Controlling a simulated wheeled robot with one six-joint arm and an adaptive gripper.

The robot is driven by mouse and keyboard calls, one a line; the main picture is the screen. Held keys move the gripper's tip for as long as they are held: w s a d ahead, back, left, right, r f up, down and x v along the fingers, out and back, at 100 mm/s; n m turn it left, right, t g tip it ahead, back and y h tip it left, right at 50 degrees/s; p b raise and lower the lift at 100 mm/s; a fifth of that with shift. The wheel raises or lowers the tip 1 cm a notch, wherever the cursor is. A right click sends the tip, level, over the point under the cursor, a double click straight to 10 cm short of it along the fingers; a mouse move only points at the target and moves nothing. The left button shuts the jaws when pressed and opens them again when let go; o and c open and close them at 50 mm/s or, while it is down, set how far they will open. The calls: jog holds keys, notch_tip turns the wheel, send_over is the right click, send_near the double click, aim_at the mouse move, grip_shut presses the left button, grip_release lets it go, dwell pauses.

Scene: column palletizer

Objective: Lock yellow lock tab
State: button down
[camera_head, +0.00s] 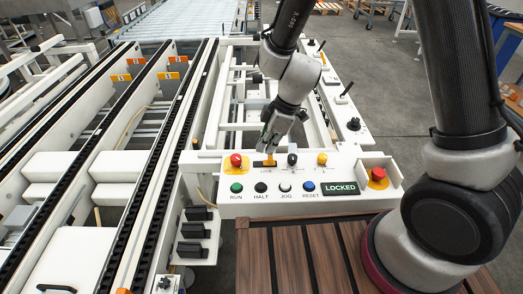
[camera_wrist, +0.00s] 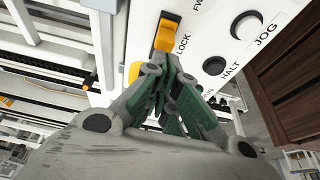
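The yellow lock tab (camera_head: 264,162) sits on the white control panel (camera_head: 335,172), above the word LOCK. In the wrist view the tab (camera_wrist: 167,36) lies in a slot whose dark part shows at its upper end. My gripper (camera_head: 269,145) points down at the panel just behind the tab. In the wrist view my gripper (camera_wrist: 168,62) has its green-padded fingers drawn together, tips close to the tab's lower end. Whether they touch it cannot be told. Nothing shows between the fingers.
RUN, HALT, JOG and RESET buttons (camera_head: 285,187) line the panel's front. A red knob (camera_head: 236,160), a black knob (camera_head: 292,159), a yellow lever (camera_head: 322,159) and a red emergency stop (camera_head: 378,174) stand near the tab. Conveyor rails (camera_head: 160,190) run along the left.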

jog(key=v, duration=0.7)
jog(key=shift+r, duration=0.2)
jog(key=shift+a, duration=0.15)
